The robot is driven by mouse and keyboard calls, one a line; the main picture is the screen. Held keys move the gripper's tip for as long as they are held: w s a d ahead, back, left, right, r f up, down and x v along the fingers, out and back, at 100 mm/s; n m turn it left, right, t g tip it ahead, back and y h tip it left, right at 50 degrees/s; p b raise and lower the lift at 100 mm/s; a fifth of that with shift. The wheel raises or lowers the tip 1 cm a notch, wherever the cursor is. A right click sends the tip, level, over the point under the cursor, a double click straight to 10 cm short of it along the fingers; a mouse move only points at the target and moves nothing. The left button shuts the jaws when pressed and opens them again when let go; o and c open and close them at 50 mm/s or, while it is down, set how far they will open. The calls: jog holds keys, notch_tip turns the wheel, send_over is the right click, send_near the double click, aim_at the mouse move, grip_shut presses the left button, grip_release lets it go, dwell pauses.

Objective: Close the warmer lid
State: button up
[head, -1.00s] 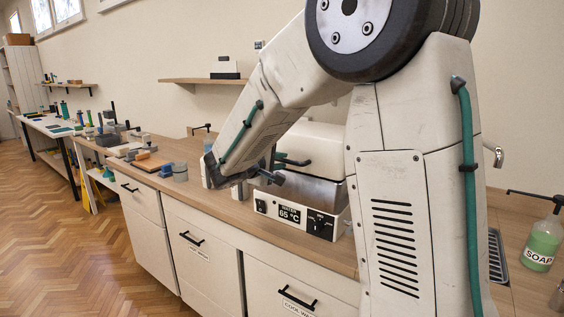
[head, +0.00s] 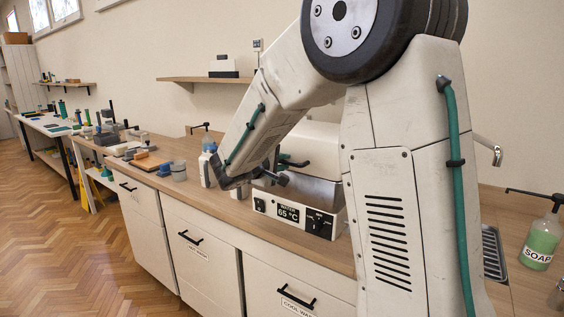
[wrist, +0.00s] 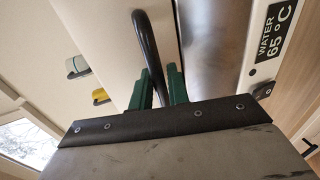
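The warmer (head: 326,191) stands on the counter, with a steel body and a white front panel reading "WATER 65 °C". Its rounded white lid (head: 316,143) sits low over the steel body; whether it is fully seated I cannot tell. The lid's black bar handle (head: 294,163) is partly hidden by my arm. In the wrist view the handle (wrist: 146,45) runs between the green fingers of my gripper (wrist: 158,88), which look closed against it on both sides. A narrow dark seam shows between lid (wrist: 100,45) and steel body (wrist: 210,50).
Blocks and tools lie farther left. A soap bottle (head: 541,242) and a sink (head: 493,253) are at right. A wall shelf (head: 207,79) hangs behind. The parquet before the drawers is clear.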

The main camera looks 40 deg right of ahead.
jog(key=shift+a, duration=0.1)
jog(key=v, duration=0.7)
jog(key=shift+s+a, duration=0.2)
jog(key=shift+a, duration=0.1)
dwell(0.3)
jog(key=s+a+f+m+g+y, duration=0.1)
jog(key=s+f+g+y, duration=0.2)
jog(key=s, duration=0.6)
jog(key=s+a+f+g+y, duration=0.2)
jog(key=s+f+g+y, duration=0.15)
jog(key=s, duration=0.55)
jog(key=s+a+m+t+y, duration=0.1)
jog(key=s+a+y, duration=0.3)
jog(key=s, duration=0.3)
jog(key=s+a+r+m+t+y, duration=0.1)
jog(key=s+a+m+y, duration=0.1)
jog(key=s+a+y, duration=0.2)
jog(key=shift+s+a, duration=0.6)
jog(key=shift+s, duration=1.1)
